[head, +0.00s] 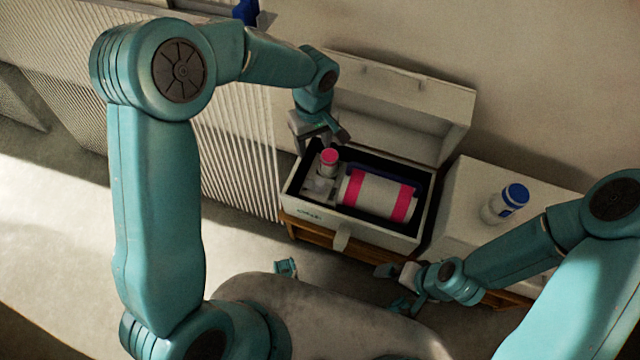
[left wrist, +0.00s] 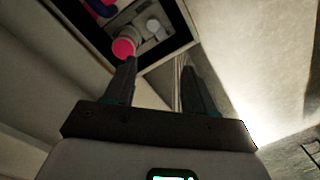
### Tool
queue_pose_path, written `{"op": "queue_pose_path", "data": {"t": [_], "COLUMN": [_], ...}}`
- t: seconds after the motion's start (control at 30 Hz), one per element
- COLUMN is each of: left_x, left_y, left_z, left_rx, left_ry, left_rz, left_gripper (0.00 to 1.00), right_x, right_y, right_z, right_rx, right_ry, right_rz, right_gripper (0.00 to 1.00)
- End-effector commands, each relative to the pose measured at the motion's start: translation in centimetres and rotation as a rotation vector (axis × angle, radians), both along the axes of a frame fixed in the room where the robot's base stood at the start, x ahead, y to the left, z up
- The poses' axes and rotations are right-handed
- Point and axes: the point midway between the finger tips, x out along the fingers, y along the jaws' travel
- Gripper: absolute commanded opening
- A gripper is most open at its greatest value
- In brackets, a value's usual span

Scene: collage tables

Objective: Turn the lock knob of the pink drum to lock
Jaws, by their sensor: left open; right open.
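The pink drum (head: 376,194) is a white cylinder with pink bands, lying on its side in an open white case. A pink-topped round piece (head: 329,157) stands left of it in the case; I cannot tell whether this is the lock knob. It also shows in the left wrist view (left wrist: 124,48), just beyond the left fingertip. My left gripper (head: 338,136) is open and empty above the case's back left, apart from the pink top; it also shows in the left wrist view (left wrist: 156,62). My right gripper (head: 390,288) is open and empty, low in front of the case.
The case (head: 308,212) rests on a wooden stand, its lid (head: 400,105) raised at the back. A white bottle with a blue cap (head: 515,194) stands on the white table (head: 470,180) at right. A ribbed radiator (head: 235,130) is at left.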

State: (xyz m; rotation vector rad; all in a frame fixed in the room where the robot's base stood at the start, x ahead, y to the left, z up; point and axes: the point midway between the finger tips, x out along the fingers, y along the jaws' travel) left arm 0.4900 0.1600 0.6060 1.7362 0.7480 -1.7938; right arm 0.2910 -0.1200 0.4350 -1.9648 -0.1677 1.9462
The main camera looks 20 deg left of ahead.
Motion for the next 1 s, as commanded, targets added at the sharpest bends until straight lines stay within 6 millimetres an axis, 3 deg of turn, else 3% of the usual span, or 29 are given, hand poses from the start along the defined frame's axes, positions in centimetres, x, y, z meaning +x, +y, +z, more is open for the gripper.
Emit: {"op": "queue_pose_path", "data": {"t": [0.03, 0.1, 0.33, 0.43, 0.8, 1.0], "left_x": [0.2, 0.1, 0.1, 0.0, 0.2, 0.3], "left_y": [-0.4, -0.9, -1.6, -1.7, -1.7, -1.8], "left_z": [-1.0, -1.4, -2.4, -3.8, -12.7, -16.3], "left_rx": [-0.001, -0.003, -0.004, -0.004, -0.004, -0.004], "left_ry": [-0.013, -0.023, -0.032, -0.030, -0.028, -0.030], "left_rz": [-0.009, -0.022, -0.041, -0.040, -0.038, -0.036], "left_gripper": [0.55, 0.55, 0.55, 0.55, 0.55, 0.55], "right_x": [0.0, 0.0, 0.0, 0.0, 0.2, 0.5], "right_y": [0.0, 0.0, 0.0, 0.0, -0.2, -0.4], "right_z": [-1.6, -2.3, -3.4, -3.9, -6.7, -7.7], "right_rx": [0.000, 0.000, 0.000, 0.000, -0.002, -0.004], "right_ry": [0.000, 0.000, 0.000, 0.000, -0.004, -0.008], "right_rz": [0.000, 0.000, 0.000, 0.000, -0.009, -0.019], "right_gripper": [1.00, 1.00, 1.00, 1.00, 1.00, 1.00]}}
